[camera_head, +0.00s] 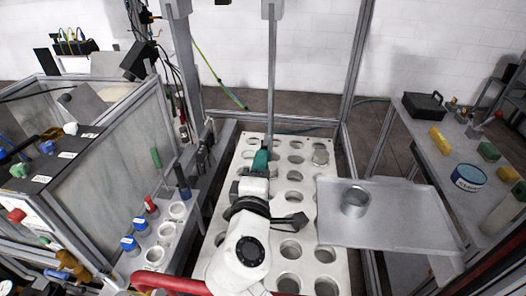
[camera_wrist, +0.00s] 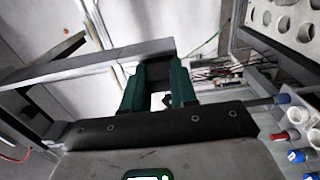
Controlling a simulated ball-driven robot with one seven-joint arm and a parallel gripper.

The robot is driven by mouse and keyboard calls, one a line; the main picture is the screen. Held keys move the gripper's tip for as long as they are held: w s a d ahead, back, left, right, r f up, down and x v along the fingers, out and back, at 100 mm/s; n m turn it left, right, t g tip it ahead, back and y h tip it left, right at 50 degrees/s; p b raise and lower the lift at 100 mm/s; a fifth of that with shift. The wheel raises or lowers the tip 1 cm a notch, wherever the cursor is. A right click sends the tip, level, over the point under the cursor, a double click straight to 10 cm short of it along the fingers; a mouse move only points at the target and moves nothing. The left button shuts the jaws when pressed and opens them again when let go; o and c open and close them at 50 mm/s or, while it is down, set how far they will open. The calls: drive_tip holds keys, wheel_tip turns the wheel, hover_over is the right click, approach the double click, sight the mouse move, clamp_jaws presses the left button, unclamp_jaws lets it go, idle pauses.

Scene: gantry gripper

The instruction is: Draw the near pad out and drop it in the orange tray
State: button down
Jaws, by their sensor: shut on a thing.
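My gripper (camera_head: 260,160) has teal fingers and is at the lower end of a grey vertical post (camera_head: 270,75), above the holed plate. In the wrist view my gripper (camera_wrist: 162,68) has its two green fingers close together at the end of a grey bar (camera_wrist: 105,62). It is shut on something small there. I cannot make out the near pad itself; the fingers hide what they hold. I cannot pick out an orange tray in either view.
A white plate (camera_head: 226,215) with several round holes lies below my arm. A metal sheet (camera_head: 395,232) with a steel cup (camera_head: 355,201) is on the right. A rack of bottles (camera_head: 151,206) and a clear-walled enclosure (camera_head: 105,165) stand left. Frame posts (camera_head: 355,60) rise at the back.

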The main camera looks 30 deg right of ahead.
drive_tip(key=shift+v, duration=2.9)
drive_tip(key=shift+a, duration=0.15)
drive_tip(key=v, duration=0.7)
drive_tip(key=shift+s+a+p, duration=0.2)
drive_tip(key=shift+s+p, duration=0.15)
